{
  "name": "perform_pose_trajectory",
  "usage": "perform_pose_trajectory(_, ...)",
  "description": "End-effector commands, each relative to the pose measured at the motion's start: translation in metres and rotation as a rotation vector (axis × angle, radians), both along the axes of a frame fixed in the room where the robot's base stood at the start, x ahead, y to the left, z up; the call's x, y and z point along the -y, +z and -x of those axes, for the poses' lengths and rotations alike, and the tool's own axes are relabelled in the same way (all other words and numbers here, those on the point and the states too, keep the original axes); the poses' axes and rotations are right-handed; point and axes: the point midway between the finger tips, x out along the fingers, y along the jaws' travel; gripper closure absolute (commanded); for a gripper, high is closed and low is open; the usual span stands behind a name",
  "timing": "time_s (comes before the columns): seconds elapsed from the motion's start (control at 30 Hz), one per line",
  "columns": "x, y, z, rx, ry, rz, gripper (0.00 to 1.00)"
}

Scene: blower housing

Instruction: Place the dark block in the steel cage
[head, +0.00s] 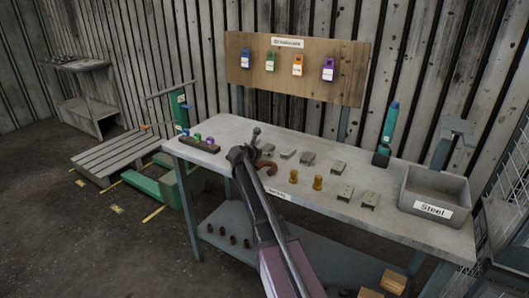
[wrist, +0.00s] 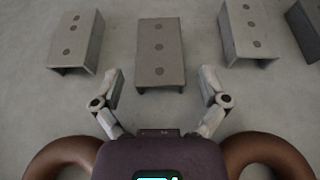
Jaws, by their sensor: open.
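Several grey channel-shaped blocks with holes in their tops lie on the workbench. In the wrist view a darker grey block (wrist: 161,50) is straight ahead, between a lighter block (wrist: 78,38) on the left and another (wrist: 248,30) on the right. My gripper (wrist: 161,77) is open and empty, its fingers spread toward either side of the darker block's near end. I cannot tell whether they touch it. In the head view my arm reaches over the bench's middle and its fingers are hard to make out. A grey bin labelled "Steel" (head: 433,209) stands at the bench's right end.
A green-blue bottle-like item (head: 389,125) stands at the back. Wire mesh (head: 505,215) is at the right edge. Coloured padlock-like tags (head: 298,65) hang on the wooden board.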

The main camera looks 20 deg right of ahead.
Motion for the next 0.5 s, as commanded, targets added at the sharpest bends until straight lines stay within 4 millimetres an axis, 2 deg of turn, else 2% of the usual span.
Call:
perform_pose_trajectory(0.33,0.0,0.004,0.0,0.0,0.0,0.0,0.06)
perform_pose_trajectory(0.5,-0.012,0.011,0.011,0.0,0.001,0.0,0.06)
